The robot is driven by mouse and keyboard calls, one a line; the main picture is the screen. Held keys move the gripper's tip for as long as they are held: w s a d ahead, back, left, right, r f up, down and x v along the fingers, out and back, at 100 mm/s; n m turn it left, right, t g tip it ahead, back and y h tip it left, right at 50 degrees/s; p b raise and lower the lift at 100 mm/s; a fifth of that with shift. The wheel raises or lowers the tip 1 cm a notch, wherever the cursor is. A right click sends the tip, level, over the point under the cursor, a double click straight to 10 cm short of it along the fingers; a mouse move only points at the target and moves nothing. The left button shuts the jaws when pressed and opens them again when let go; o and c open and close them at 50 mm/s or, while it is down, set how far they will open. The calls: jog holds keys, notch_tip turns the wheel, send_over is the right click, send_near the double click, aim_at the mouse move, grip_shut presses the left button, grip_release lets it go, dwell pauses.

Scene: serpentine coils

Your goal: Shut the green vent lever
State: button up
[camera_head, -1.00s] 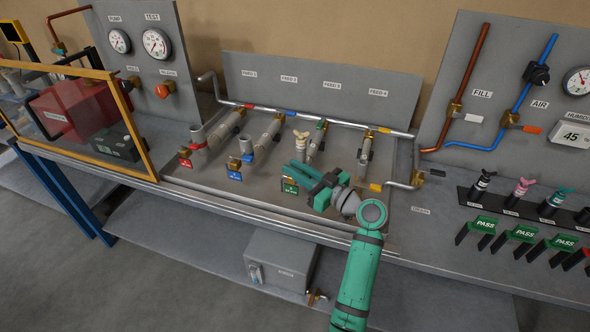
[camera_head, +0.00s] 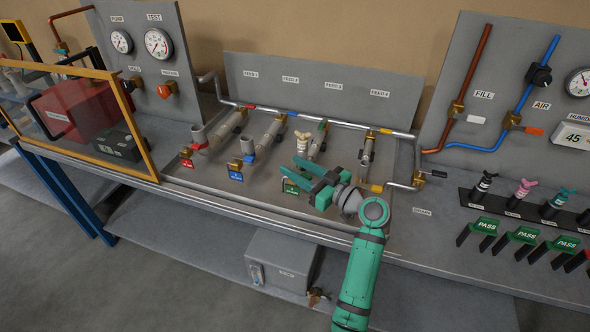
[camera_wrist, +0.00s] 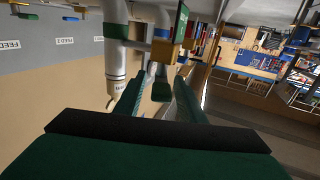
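My gripper (camera_head: 303,172) is over the front of the third feed line on the bench, beside its green tag (camera_head: 291,188). In the wrist view its two green fingers (camera_wrist: 158,90) are apart. A dark green lever piece (camera_wrist: 162,87) shows between them, with a gap on each side. It looks like the green vent lever, with a brass fitting (camera_wrist: 163,50) beside it. In the head view my gripper hides the lever. Contact with the fingers cannot be made out.
The red-tagged (camera_head: 186,163) and blue-tagged (camera_head: 236,176) lines stand to the left. The yellow-marked fourth line (camera_head: 367,150) is close on the right. A silver header pipe (camera_head: 310,122) runs behind. A clear guard with an orange frame (camera_head: 135,120) is at far left.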

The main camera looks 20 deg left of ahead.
jog(key=r, duration=0.2)
jog(key=shift+s+r, duration=0.2)
jog(key=shift+r, duration=0.2)
jog(key=s+d+r, duration=0.3)
jog(key=s+r, duration=0.6)
jog(key=s, duration=0.4)
jog(key=shift+d+r, duration=0.2)
jog(key=shift+d, duration=0.05)
jog(key=shift+s, duration=0.1)
